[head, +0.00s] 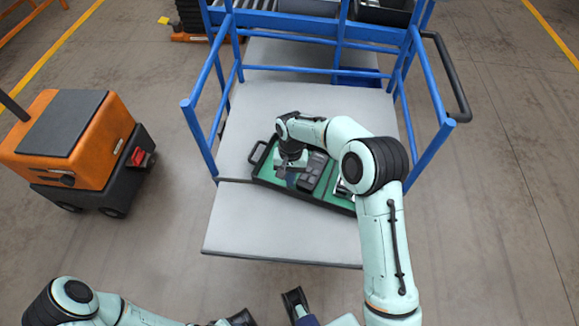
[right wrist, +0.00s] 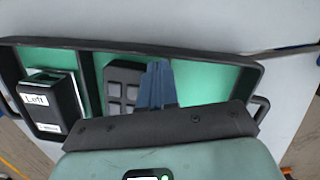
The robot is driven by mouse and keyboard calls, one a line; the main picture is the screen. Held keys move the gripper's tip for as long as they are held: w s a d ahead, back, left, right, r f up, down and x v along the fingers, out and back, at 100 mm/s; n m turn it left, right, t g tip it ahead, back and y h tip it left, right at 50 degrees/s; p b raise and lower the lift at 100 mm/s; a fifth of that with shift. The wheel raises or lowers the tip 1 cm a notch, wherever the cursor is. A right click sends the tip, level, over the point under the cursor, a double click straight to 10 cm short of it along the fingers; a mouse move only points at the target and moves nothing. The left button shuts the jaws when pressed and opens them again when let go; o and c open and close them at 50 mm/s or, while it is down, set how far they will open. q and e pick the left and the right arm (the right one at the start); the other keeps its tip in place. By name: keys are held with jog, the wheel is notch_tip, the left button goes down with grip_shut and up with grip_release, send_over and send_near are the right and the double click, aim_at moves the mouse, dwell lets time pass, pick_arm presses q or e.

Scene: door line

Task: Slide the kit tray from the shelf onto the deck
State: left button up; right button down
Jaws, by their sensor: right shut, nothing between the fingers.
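The kit tray (head: 262,172) is black-rimmed with a green lining. It lies slightly turned across the seam between the grey shelf (head: 330,100) and the grey deck (head: 285,230), its near edge over the deck. My right gripper (head: 291,180) reaches down over the tray. In the right wrist view its blue fingers (right wrist: 155,88) are together and empty, in front of the tray's green floor, beside a dark keyed block (right wrist: 122,80). A black box labelled "Left" (right wrist: 62,98) sits in another compartment. My right arm hides the tray's right part. My left gripper is partly visible at the bottom edge; its jaw state is unclear.
Blue rails (head: 203,140) stand on both sides of the shelf, with a black handle (head: 447,75) at the right. An orange and black cart (head: 75,140) stands on the floor at left. The deck's near part is clear.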

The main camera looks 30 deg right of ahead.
jog(key=w+d, duration=0.1)
jog(key=w, duration=0.1)
jog(key=w+d, duration=0.1)
jog(key=w, duration=0.1)
jog(key=w+d, duration=0.1)
jog(key=w, duration=0.1)
jog(key=shift+w+d, duration=0.35)
jog(key=shift+d, duration=0.05)
jog(key=shift+w+d+p, duration=0.35)
jog(key=shift+w+d, duration=0.1)
jog(key=shift+w, duration=0.2)
jog(key=shift+w+d+p, duration=0.15)
jog(key=shift+w+p, duration=0.1)
jog(key=shift+p, duration=0.1)
jog(key=p, duration=0.2)
jog(key=w+p, duration=0.1)
jog(key=p, duration=0.1)
jog(key=shift+w+d+r, duration=0.15)
jog(key=shift+d+r, duration=0.05)
jog(key=shift+d, duration=0.15)
jog(key=shift+w+d+f+p, duration=0.15)
jog(key=shift+w+d+p, duration=0.1)
jog(key=shift+p, duration=0.8)
